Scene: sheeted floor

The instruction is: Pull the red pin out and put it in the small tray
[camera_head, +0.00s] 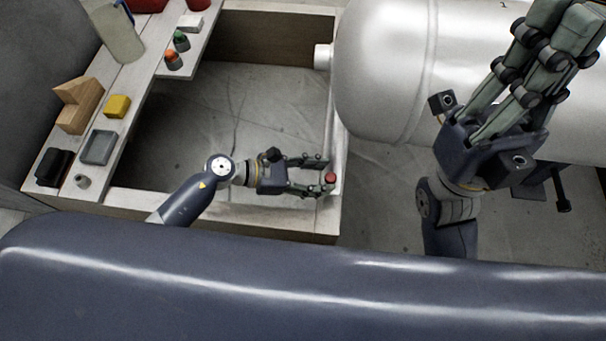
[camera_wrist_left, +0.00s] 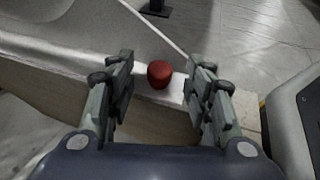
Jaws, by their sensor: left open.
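The red pin (camera_head: 330,178) stands on the right-hand rim of the wooden frame, only its red head clearly showing. My left gripper (camera_head: 318,177) is open, its fingers pointing right toward the pin. In the left wrist view the red pin (camera_wrist_left: 160,74) lies between the two fingertips, with a gap on each side. A small grey square tray (camera_head: 99,147) lies on the board at the left; it looks empty. My right gripper (camera_head: 562,28) is raised at the upper right, away from the pin; its tips are partly cut off.
A yellow block (camera_head: 117,106), wooden blocks (camera_head: 80,104), a black item (camera_head: 53,167) and a small grey cylinder (camera_head: 82,181) surround the tray. Orange (camera_head: 173,60) and green (camera_head: 181,41) topped pieces stand farther back. A big white tank (camera_head: 385,75) lies beyond the pin.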

